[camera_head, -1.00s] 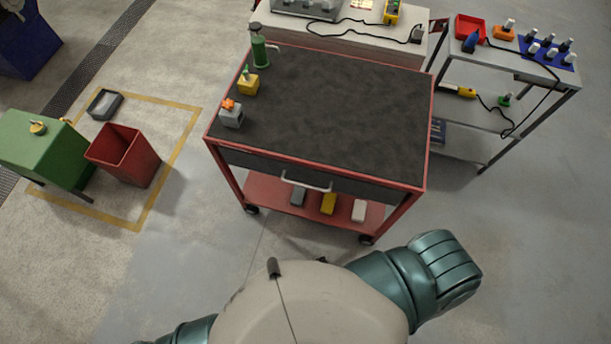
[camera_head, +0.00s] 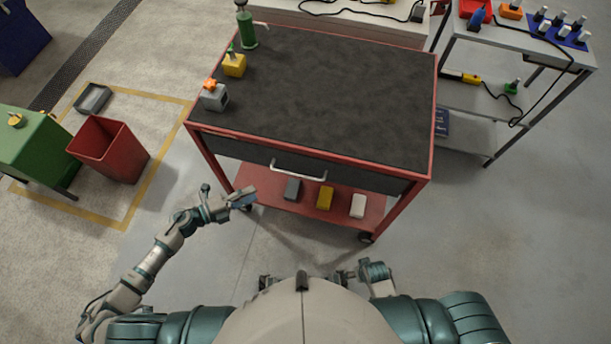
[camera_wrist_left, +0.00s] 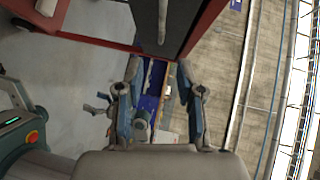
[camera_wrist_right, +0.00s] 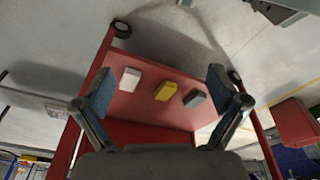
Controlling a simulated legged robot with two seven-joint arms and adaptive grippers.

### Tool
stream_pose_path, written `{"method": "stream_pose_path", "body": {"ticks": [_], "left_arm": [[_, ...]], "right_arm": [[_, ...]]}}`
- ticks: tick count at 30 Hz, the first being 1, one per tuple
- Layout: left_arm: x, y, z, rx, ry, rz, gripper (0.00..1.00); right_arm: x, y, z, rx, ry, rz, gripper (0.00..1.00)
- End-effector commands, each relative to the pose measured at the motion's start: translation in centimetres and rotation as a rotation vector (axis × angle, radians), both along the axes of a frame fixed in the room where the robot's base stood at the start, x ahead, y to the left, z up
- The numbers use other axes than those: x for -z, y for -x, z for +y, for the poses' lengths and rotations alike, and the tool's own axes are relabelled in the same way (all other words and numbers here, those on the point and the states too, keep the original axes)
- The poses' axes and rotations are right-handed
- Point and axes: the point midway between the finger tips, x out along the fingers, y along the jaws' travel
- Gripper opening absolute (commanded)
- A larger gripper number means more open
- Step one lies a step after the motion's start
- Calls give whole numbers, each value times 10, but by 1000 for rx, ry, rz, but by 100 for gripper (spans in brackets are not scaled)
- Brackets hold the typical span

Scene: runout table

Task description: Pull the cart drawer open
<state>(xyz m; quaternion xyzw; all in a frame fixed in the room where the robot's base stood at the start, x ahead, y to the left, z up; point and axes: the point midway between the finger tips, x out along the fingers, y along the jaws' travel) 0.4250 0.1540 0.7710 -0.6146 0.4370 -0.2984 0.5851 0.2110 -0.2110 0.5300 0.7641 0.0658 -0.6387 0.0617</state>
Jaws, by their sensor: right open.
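The red cart with a dark top (camera_head: 330,95) stands in front of me. Its dark grey drawer front (camera_head: 238,150) looks flush with the frame, so the drawer looks shut. The pale bar handle (camera_head: 298,176) runs across the drawer front; it also shows upright at the top of the left wrist view (camera_wrist_left: 162,22). My left gripper (camera_head: 242,198) is open and empty, left of the handle and apart from it, near the cart's front left leg. My right gripper (camera_wrist_right: 160,85) is open and empty in the right wrist view, facing the cart's lower shelf (camera_wrist_right: 146,92).
Grey, yellow and white blocks (camera_head: 325,197) lie on the lower shelf. A grey block with an orange knob (camera_head: 214,96), a yellow one (camera_head: 235,65) and a green bottle (camera_head: 246,28) stand on the cart's left edge. A red bin (camera_head: 108,150) stands left. Floor between is clear.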

Motion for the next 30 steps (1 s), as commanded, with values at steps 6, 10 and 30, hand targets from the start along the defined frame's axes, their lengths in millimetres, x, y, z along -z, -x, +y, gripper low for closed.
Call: {"method": "stream_pose_path", "body": {"ticks": [6,10,30], "left_arm": [[0,-14,-27,4,4,-7,37],[5,-28,-56,3,4,-6,37],[23,-75,-151,-1,2,-2,37]], "right_arm": [[-1,0,1,0,0,-1,96],[1,0,0,0,-1,-1,96],[-11,-5,1,1,-2,-7,96]]}}
